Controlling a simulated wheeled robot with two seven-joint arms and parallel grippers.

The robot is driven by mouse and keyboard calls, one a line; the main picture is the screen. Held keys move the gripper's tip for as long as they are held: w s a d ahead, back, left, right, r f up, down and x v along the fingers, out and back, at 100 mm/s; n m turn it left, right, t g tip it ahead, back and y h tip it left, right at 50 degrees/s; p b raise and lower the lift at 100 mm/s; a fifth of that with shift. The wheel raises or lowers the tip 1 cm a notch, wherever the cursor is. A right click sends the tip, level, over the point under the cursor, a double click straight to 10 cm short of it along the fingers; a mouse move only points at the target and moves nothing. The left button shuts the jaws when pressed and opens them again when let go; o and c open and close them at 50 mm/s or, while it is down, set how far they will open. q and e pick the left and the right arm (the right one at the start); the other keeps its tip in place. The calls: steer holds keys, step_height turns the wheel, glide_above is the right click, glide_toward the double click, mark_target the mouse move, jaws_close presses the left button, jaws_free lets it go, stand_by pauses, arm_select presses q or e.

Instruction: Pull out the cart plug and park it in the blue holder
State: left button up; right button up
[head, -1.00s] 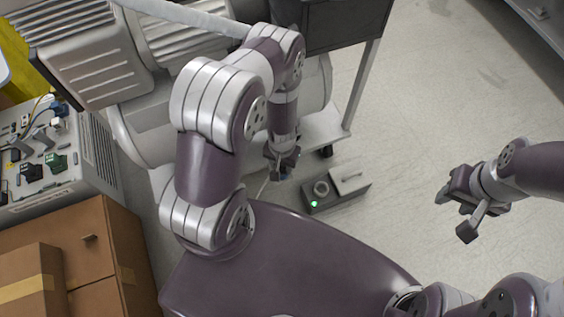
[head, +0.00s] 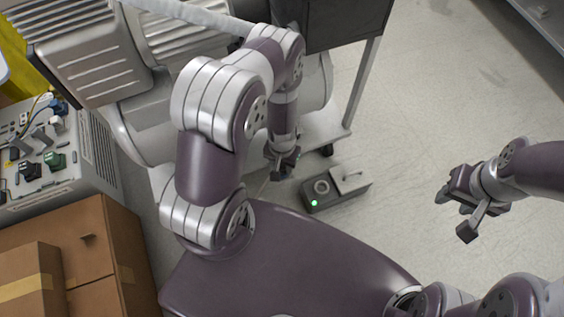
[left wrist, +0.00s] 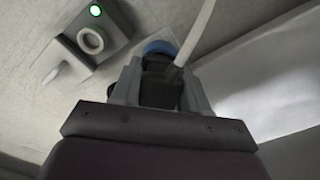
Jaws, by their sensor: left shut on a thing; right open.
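My left gripper (head: 284,165) is low over the floor, beside the cart's lower shelf. In the left wrist view it is shut on a black plug (left wrist: 158,80), whose pale cable (left wrist: 197,35) runs up to the right. A blue round part (left wrist: 160,47) shows just beyond the plug; I cannot tell whether it belongs to the plug or to a holder. A dark box (head: 336,188) with a lit green lamp, a pale ring and a handle stands on the floor. Its ring (left wrist: 91,40) is apart from the plug. My right gripper (head: 462,208) is open and empty at the right.
The cart (head: 326,130) with a dark upper bin stands behind my left gripper, beside big grey machines (head: 100,65). A bench unit (head: 88,160) with blue and green connectors and cardboard boxes (head: 85,250) are at the left. The floor (head: 430,120) at the right is clear.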

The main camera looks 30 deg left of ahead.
arm_select(q)
steer(key=shift+f, duration=0.15)
steer(key=o, duration=0.8)
step_height(320, 180, up, 11)
steer(key=p, duration=1)
